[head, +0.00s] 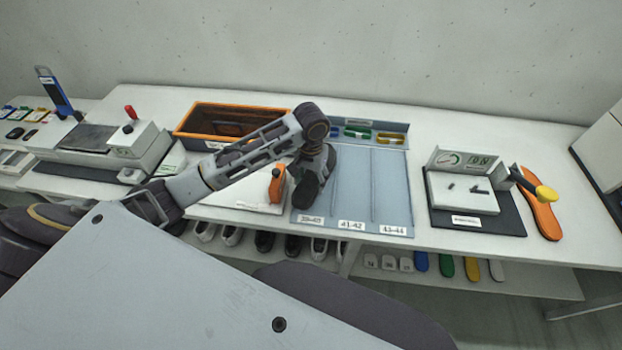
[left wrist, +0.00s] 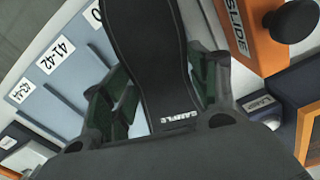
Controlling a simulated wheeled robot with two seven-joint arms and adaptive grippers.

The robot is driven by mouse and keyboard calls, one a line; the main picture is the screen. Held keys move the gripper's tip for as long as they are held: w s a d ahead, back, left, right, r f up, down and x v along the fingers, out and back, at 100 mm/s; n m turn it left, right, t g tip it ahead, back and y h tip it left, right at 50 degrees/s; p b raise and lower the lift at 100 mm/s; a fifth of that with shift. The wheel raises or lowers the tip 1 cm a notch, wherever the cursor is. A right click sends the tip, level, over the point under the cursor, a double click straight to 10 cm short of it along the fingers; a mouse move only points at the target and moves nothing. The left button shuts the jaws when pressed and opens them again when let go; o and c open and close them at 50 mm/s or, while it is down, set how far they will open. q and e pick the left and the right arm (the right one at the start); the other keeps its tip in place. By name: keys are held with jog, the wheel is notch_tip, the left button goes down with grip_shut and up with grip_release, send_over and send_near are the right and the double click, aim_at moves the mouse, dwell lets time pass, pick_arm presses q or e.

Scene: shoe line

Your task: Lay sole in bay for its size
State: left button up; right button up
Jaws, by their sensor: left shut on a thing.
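My left gripper (head: 312,175) is shut on a black sole (head: 305,193), which hangs over the leftmost bay of the blue-grey bay tray (head: 393,190). In the left wrist view the sole (left wrist: 152,50) lies between the green-padded fingers of the gripper (left wrist: 158,95) and bears the word SAMPLE. The tray has three bays, with labels 41-42 (head: 351,225) and 43-44 (head: 393,230); the left label (head: 311,220) is blurred, seemingly 39-40. Whether the sole touches the tray cannot be told. The middle and right bays are empty. My right gripper is not in view.
An orange slide block (head: 277,185) on a white board stands close left of the held sole. An orange-rimmed box (head: 190,135) is behind my arm. A gauge device (head: 465,185) and an orange sole (head: 541,215) lie to the right. Coloured pieces (head: 358,133) sit behind the bays.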

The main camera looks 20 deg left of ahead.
pick_arm(q)
jog(key=shift+w+r, duration=0.2)
jog(key=shift+w, duration=0.1)
jog(key=shift+w+r, duration=0.2)
jog(key=shift+w, duration=0.15)
jog(key=shift+w+r, duration=0.3)
jog(key=shift+r, duration=0.45)
jog(key=shift+w+d+r+m+p, duration=1.15)
jog(key=shift+w+r, duration=1)
jog(key=shift+r, duration=2)
jog(key=s+d+f+m, duration=0.2)
jog(key=f+m, duration=0.1)
jog(key=m, duration=1.2)
jog(key=s+d+f+m, duration=0.2)
jog(key=s+f+m, duration=0.1)
jog(key=m, duration=1.1)
jog(key=shift+d+f+m, duration=0.25)
jog(key=shift+d+m, duration=0.05)
jog(key=shift+m, duration=0.05)
